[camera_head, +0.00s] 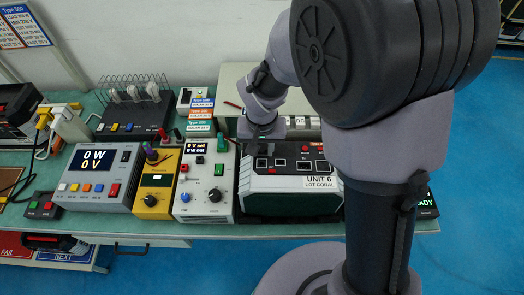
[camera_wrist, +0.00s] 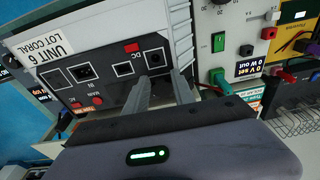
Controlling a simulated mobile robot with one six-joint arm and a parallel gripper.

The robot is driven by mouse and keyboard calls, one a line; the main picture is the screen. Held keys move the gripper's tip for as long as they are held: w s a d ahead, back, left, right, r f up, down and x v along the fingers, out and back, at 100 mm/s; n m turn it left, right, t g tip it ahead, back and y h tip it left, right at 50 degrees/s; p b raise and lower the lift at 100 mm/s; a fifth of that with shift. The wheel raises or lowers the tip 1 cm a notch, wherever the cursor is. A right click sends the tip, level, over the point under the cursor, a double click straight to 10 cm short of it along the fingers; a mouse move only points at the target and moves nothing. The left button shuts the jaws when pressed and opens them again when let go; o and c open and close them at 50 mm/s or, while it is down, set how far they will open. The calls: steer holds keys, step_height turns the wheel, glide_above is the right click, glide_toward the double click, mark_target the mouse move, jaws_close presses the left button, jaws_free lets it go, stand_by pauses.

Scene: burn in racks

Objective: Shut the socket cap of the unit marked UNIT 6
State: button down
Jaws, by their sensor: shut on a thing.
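The unit marked UNIT 6 (camera_head: 278,184) stands on the bench, a grey and dark box with its label (camera_head: 320,182) at the front right corner. In the wrist view its panel, label (camera_wrist: 58,42) and a row of sockets appear turned around. My gripper (camera_wrist: 164,76) reaches down to the panel next to this socket. Its fingers show a small gap and are shut on a small part, likely the socket cap, which is mostly hidden between them.
A white supply unit (camera_head: 205,182) stands close on the left, with a yellow unit (camera_head: 156,183) and a grey meter (camera_head: 98,175) beyond it. A wire rack (camera_head: 132,100) is behind. Cables and plugs lie near the white unit. The bench edge is close in front.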

steer(key=c, duration=1.1)
jaws_free()
steer(key=shift+o, duration=0.2)
